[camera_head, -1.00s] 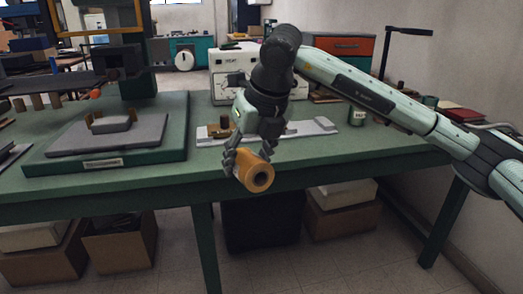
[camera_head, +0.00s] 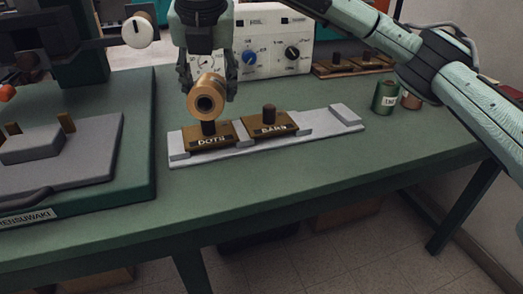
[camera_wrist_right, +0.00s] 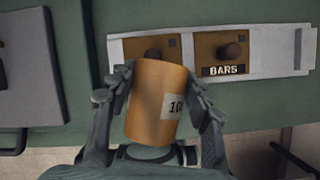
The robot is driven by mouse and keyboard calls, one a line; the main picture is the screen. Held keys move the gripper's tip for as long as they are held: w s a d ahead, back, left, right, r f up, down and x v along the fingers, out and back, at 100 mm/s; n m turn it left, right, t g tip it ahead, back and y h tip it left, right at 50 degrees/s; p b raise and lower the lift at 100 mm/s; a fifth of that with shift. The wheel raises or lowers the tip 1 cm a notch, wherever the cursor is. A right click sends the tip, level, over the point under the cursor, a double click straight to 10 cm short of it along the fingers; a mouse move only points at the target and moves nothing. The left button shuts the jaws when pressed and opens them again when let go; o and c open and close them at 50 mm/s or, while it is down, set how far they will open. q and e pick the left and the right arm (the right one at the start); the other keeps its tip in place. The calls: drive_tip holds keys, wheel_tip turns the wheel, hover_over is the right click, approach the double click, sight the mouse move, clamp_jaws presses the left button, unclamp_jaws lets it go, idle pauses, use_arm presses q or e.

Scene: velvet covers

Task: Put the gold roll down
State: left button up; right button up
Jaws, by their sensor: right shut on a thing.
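The gold roll (camera_head: 207,97) is held in my right gripper (camera_head: 208,88), its hollow end facing the head camera. It hangs above the left of two brown blocks with dark knobs; this block (camera_head: 209,142) is labelled DOTS. In the right wrist view the roll (camera_wrist_right: 155,103) sits between both fingers of the gripper (camera_wrist_right: 158,95), with a white label partly showing. From the head view I cannot tell whether the roll touches the knob under it. My left gripper is not in view.
The BARS block (camera_head: 269,124) sits beside it on the pale tray (camera_head: 325,127). A press base (camera_head: 135,150) stands left, a white control box (camera_head: 272,45) behind. A green can (camera_head: 385,97) and a copper-coloured can (camera_head: 411,101) stand right. The green bench front (camera_head: 300,185) is clear.

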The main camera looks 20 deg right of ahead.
drive_tip(key=s+d+f, duration=0.2)
drive_tip(key=s+d+f+p, duration=0.1)
drive_tip(key=s+d+f, duration=0.1)
drive_tip(key=d, duration=0.1)
drive_tip(key=s+d+f, duration=0.1)
drive_tip(key=s+d, duration=0.1)
drive_tip(key=d, duration=0.1)
drive_tip(key=shift+s+d+f, duration=0.15)
drive_tip(key=shift+s+f, duration=0.15)
drive_tip(key=shift+f, duration=0.1)
drive_tip(key=shift+s+d+f, duration=0.2)
drive_tip(key=shift+d+f, duration=0.05)
drive_tip(key=shift+s+d+f, duration=0.1)
drive_tip(key=shift+s+f, duration=0.05)
drive_tip(key=shift+f, duration=0.3)
wheel_tip(320, 180, down, 3)
drive_tip(key=shift+f+p, duration=0.1)
drive_tip(key=shift+p, duration=0.4)
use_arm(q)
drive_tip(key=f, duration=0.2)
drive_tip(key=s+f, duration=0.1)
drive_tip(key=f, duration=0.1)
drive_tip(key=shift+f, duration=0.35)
use_arm(e)
drive_tip(key=shift+f, duration=0.1)
